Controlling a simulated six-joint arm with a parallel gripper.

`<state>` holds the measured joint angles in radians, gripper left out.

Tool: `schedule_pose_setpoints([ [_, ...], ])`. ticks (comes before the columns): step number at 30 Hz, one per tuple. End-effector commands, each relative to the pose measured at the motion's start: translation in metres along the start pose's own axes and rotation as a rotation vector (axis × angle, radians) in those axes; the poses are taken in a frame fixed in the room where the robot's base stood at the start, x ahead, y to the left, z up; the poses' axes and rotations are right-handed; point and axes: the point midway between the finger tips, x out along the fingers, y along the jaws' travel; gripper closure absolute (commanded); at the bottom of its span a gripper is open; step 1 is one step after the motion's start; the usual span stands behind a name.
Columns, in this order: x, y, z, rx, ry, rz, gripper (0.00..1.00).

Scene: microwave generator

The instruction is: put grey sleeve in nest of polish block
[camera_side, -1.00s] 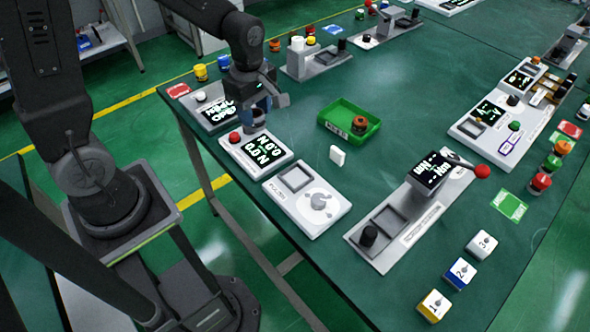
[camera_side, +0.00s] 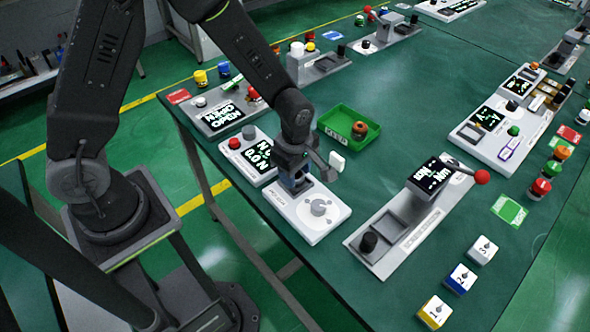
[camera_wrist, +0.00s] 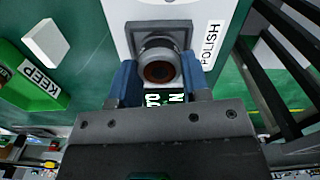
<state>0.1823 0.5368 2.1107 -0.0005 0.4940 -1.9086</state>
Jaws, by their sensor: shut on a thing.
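The grey sleeve (camera_wrist: 158,52) is a short round ring with a dark reddish-brown inside. My gripper (camera_side: 298,186) is shut on it, with the blue fingers on either side in the wrist view (camera_wrist: 158,76). The polish block (camera_side: 327,222) is a white plate with a grey dial and a "POLISH" label, also seen in the wrist view (camera_wrist: 122,14). Its square grey nest (camera_wrist: 160,27) lies right under and behind the sleeve in the wrist view. In the side view my gripper hides the sleeve and nest. I cannot tell whether the sleeve sits inside the nest or just above it.
A white display block with a red button (camera_side: 234,143) stands close beside the polish block. A small white block (camera_side: 337,161) and a green tray (camera_side: 334,121) labelled "KEEP" lie behind my gripper. A lever station (camera_side: 392,240) stands to the right.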

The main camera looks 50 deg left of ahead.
Motion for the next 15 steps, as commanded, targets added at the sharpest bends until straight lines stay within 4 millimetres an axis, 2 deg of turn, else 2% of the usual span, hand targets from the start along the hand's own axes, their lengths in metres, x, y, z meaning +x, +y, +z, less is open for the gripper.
schedule_pose_setpoints([
  [11, 0.0038, 0.0, -0.0003, 0.0, 0.0, 0.0, 0.86],
  [12, 0.0036, 0.0001, -0.0003, 0.0, 0.0, 0.0, 0.54],
  [15, 0.0034, 0.0002, -0.0003, 0.0, 0.0, 0.0, 0.44],
])
